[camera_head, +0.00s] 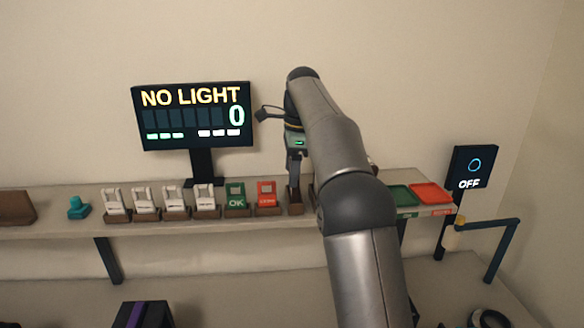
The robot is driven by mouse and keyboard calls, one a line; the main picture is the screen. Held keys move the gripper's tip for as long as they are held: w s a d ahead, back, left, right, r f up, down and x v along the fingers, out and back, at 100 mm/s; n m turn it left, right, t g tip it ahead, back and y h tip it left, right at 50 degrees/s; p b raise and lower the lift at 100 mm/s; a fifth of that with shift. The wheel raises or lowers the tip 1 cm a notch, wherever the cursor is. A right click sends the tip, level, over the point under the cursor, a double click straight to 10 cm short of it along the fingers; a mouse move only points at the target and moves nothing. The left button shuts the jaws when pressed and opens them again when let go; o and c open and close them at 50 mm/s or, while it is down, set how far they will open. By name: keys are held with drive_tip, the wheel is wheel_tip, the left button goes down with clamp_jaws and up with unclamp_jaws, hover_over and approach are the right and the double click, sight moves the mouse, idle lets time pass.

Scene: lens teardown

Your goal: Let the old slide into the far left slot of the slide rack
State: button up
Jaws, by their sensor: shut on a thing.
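My gripper (294,175) points down over the shelf, right of the red card. It is shut on the old slide, which is too small and too covered to make out clearly between the fingers. A narrow dark brown piece (295,197) stands on the shelf directly under the fingertips; I cannot tell whether it is part of the slide rack. The rest of the rack and its slots are hidden behind my arm or cannot be told apart. Whether the slide touches a slot cannot be seen.
The shelf (250,226) carries several white pieces in brown holders (145,200), a green OK card (235,195), a red card (266,193) and a teal piece (78,207). Green (401,195) and red (431,193) trays sit right. A "NO LIGHT 0" display (192,115) stands behind.

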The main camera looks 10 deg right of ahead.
drive_tip(key=shift+f+b, duration=0.3)
drive_tip(key=shift+f, duration=0.4)
drive_tip(key=o, duration=1.1)
drive_tip(key=shift+c, duration=0.2)
